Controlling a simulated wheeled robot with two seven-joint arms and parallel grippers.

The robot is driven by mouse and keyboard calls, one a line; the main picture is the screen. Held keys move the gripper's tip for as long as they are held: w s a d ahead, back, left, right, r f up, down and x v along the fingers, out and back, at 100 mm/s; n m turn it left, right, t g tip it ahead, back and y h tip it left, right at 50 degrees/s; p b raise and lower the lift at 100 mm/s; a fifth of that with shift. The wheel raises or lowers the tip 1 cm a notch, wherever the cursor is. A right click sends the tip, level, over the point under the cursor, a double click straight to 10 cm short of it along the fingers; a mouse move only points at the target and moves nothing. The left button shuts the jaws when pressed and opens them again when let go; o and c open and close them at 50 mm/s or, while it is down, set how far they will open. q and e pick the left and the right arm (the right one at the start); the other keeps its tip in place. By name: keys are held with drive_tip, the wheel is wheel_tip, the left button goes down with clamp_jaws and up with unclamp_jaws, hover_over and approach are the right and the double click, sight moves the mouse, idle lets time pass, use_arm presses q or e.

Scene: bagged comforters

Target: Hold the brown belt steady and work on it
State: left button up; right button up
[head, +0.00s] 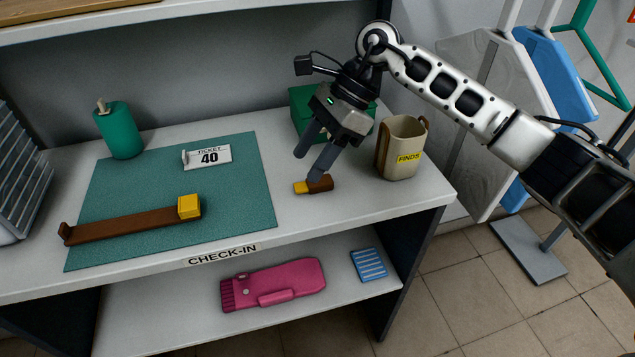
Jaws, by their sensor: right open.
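The brown belt (125,225) lies flat on the teal mat (235,165) at the left front of the counter. A yellow block-like piece (189,207) sits at its right end, and its left end curls up. My right gripper (312,154) is open, pointing down over the counter to the right of the mat, well apart from the belt. A small brown piece with a yellow end (313,186) lies just below its fingertips; whether a finger touches it I cannot tell. My left gripper is not in view.
A beige bin labelled FINDS (402,148) and a green box (300,108) stand close around my right gripper. A ticket marked 40 (208,157) and a green bottle (119,130) are at the back left. A pink item (273,284) lies on the lower shelf (180,316).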

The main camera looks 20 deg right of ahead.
drive_tip(key=w+d+r+t+h, duration=0.1)
drive_tip(key=w+d+r+h, duration=0.15)
drive_tip(key=d, duration=0.25)
hover_over(326, 178)
drive_tip(key=shift+m, duration=0.4)
wheel_tip(326, 178, down, 6)
drive_tip(key=shift+r, duration=0.2)
drive_tip(key=x, duration=0.5)
drive_tip(key=shift+a, duration=0.35)
drive_tip(key=c, duration=1)
